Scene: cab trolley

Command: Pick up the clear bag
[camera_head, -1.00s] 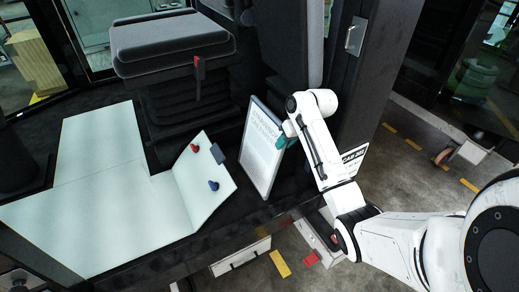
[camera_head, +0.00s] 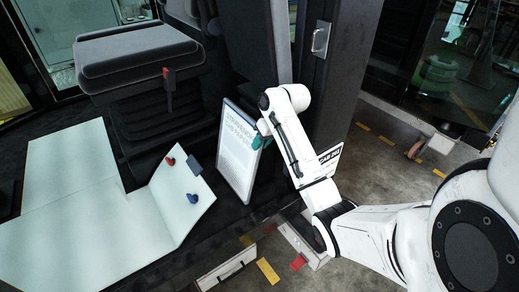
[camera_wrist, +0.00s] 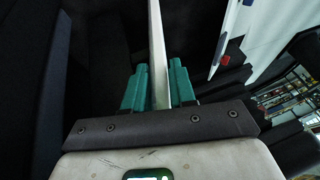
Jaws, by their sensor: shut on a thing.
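I cannot make out a clear bag in either view. My gripper (camera_head: 258,141) has green fingers and is shut on the right edge of a flat white board (camera_head: 237,155) with a grey frame and printed lines. The board stands nearly upright, slightly tilted, in front of the dark seat column. In the wrist view, my gripper (camera_wrist: 159,75) has its green fingers on either side of the board's thin pale edge (camera_wrist: 157,40). The board's face is not seen there.
A black padded seat (camera_head: 135,60) stands behind. At left are white panels (camera_head: 75,225), one raised with red (camera_head: 170,161) and blue (camera_head: 192,198) knobs. A pale drawer-like box (camera_head: 228,270) is low in front.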

